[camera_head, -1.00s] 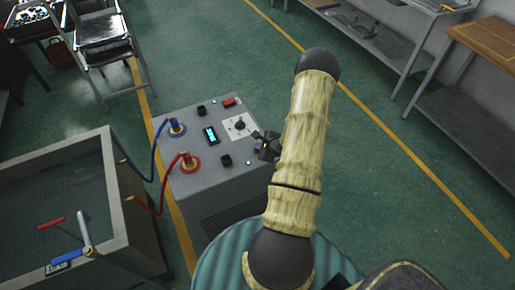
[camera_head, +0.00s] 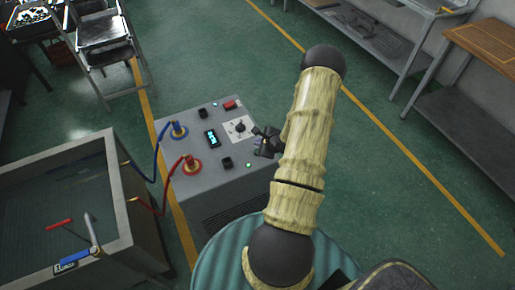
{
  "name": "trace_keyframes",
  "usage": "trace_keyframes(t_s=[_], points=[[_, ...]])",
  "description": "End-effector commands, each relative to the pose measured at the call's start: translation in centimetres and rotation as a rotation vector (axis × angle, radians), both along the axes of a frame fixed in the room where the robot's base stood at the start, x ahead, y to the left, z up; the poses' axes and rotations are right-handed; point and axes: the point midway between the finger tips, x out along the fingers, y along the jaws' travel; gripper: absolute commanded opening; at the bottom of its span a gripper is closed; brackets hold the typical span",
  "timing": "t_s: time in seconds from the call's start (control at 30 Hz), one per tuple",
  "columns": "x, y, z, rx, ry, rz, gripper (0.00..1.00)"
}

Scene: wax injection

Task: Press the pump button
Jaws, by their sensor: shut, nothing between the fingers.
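A grey control box (camera_head: 175,185) stands left of my arm. Its top carries a small lit display (camera_head: 212,138), a dial on a white plate (camera_head: 240,127), a red rocker switch (camera_head: 231,104) and two black knobs or buttons, one at the back (camera_head: 202,111) and one at the front (camera_head: 227,162). A small green light (camera_head: 249,166) glows near the front right. No label is readable, so I cannot tell which control is the pump button. My gripper (camera_head: 264,143) is shut and empty, by the box's right edge, just right of the dial. My forearm hides part of its wrist.
A blue (camera_head: 179,130) and a red connector (camera_head: 191,165) on the box have hoses running to an open tank (camera_head: 118,190) at left. The tank has red and blue handles. Metal shelves and a wooden-topped bench (camera_head: 488,48) stand at right; the green floor between is clear.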

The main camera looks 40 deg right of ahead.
Motion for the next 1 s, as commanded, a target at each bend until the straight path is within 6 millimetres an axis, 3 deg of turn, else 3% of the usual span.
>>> trace_keyframes(t_s=[0.27, 0.87, 1.0], points=[[-0.1, 0.0, 2.4, -0.001, 0.0, -0.001, 0.0], [0.0, 0.0, 2.5, -0.003, 0.001, 0.002, 0.0], [0.5, 0.6, 3.4, -0.054, 0.025, 0.057, 0.0]])
